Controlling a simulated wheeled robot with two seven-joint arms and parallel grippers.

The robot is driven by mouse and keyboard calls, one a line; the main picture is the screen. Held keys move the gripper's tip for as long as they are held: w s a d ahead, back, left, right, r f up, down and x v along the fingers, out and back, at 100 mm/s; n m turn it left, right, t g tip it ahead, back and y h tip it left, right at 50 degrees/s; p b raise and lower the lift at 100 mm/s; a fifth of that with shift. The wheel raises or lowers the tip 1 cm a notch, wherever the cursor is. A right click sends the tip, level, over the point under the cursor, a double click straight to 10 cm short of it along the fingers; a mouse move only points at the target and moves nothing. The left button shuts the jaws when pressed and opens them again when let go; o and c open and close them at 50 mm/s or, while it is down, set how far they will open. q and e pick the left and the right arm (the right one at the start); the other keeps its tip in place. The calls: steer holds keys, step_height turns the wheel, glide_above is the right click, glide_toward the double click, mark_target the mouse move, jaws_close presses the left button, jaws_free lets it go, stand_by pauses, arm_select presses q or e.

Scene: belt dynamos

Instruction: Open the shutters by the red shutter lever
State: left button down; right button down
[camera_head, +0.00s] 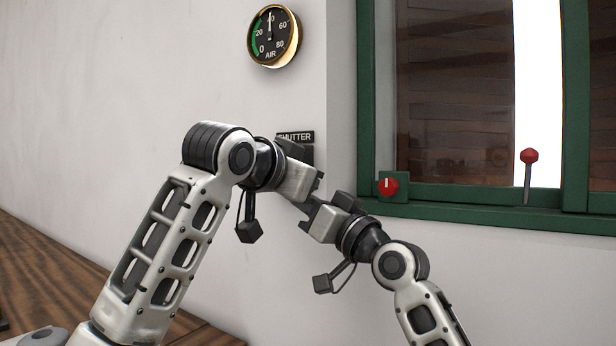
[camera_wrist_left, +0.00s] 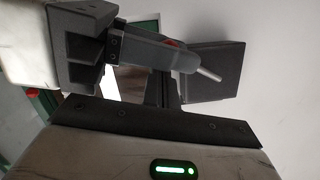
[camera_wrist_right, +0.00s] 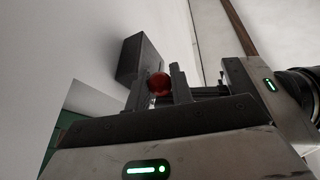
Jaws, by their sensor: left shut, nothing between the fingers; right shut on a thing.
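The black SHUTTER plate (camera_head: 296,136) is on the wall, above a dark shutter box (camera_head: 307,154) partly hidden by my left gripper (camera_head: 314,186). The red ball of the shutter lever (camera_wrist_right: 159,84) shows between the fingers of my right gripper (camera_head: 307,207), which is shut on it. In the left wrist view a sliver of red (camera_wrist_left: 172,43) shows at the right fingers, with a bare metal rod (camera_wrist_left: 208,74) before the dark box. The head view hides this lever behind the grippers. My left gripper is shut and empty, close beside the right one.
A green-framed window (camera_head: 460,212) stands to the right, with a red-knobbed lever (camera_head: 529,156) at its sill and a red rotary knob (camera_head: 388,185) on its frame. A round AIR gauge (camera_head: 272,36) hangs above. A wooden surface (camera_head: 40,250) lies at lower left.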

steer(key=shift+w+a+f, duration=0.1)
steer(key=shift+f, duration=0.25)
arm_select(q)
steer(key=shift+a+f, duration=0.3)
steer(key=shift+f, duration=0.4)
arm_select(e)
steer(key=c, duration=1.3)
jaws_free()
steer(key=shift+r, duration=0.1)
steer(key=shift+o, duration=0.2)
steer(key=shift+r, duration=0.1)
